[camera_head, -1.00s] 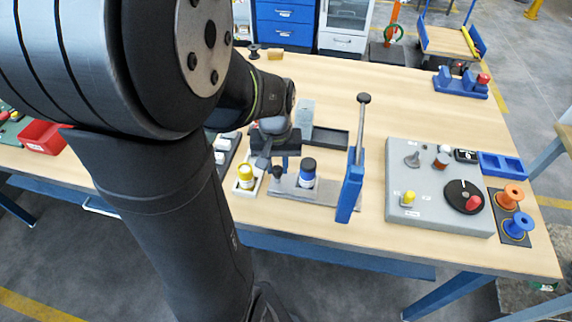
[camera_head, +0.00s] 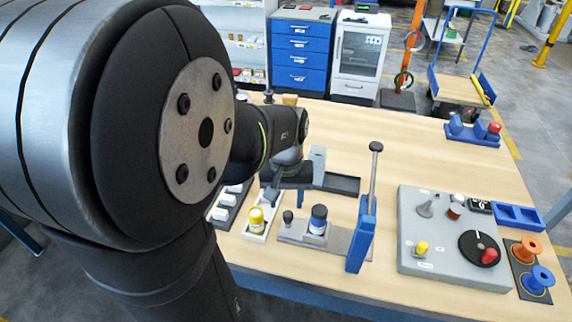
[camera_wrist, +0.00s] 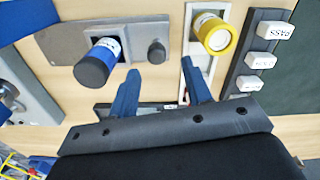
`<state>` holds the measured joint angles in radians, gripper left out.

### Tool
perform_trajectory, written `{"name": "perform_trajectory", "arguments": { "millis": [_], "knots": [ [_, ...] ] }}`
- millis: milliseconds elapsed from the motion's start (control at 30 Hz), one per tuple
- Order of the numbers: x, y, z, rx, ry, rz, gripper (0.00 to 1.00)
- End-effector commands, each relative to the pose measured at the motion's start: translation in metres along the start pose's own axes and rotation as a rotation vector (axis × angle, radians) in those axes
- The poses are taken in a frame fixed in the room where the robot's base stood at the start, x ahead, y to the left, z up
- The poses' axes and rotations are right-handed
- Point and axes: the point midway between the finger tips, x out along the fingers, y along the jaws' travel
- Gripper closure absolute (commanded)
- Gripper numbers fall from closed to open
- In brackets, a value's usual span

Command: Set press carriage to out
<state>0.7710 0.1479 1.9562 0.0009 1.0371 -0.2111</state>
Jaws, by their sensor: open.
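The press has a blue upright (camera_head: 361,238) with a long lever (camera_head: 374,178) standing up. Left of it lies a grey base with the carriage plate (camera_head: 298,232). A white and blue cylinder with a dark cap (camera_head: 318,220) stands on the plate, with a small dark knob (camera_head: 288,217) to its left. My gripper (camera_head: 272,196) is behind and above the knob. In the wrist view its blue fingers (camera_wrist: 160,78) are spread and empty. The knob (camera_wrist: 157,52) shows between and just beyond the tips, apart from them.
A yellow-capped cylinder (camera_head: 256,219) in a white tray stands close left of the knob. A rack of white blocks (camera_head: 228,203) is further left. A dark tray (camera_head: 340,184) lies behind the press. A grey control panel (camera_head: 455,240) is to the right, with bare table between.

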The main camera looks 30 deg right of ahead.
Motion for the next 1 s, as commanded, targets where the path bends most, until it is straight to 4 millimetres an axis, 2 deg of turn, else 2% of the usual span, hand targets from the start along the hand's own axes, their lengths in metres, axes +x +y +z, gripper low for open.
{"name": "perform_trajectory", "arguments": {
  "millis": [33,300,500,700,1000],
  "knots": [
    [-0.015,0.0,-0.001,0.0,0.008,0.002,0.55],
    [-0.081,0.0,-0.001,0.0,0.007,0.001,0.55],
    [-0.117,0.0,-0.001,0.0,0.004,0.0,0.55],
    [-0.132,-0.001,0.0,0.0,0.001,-0.001,0.55],
    [-0.133,-0.001,0.0,0.0,0.001,-0.001,0.55]
  ]
}}
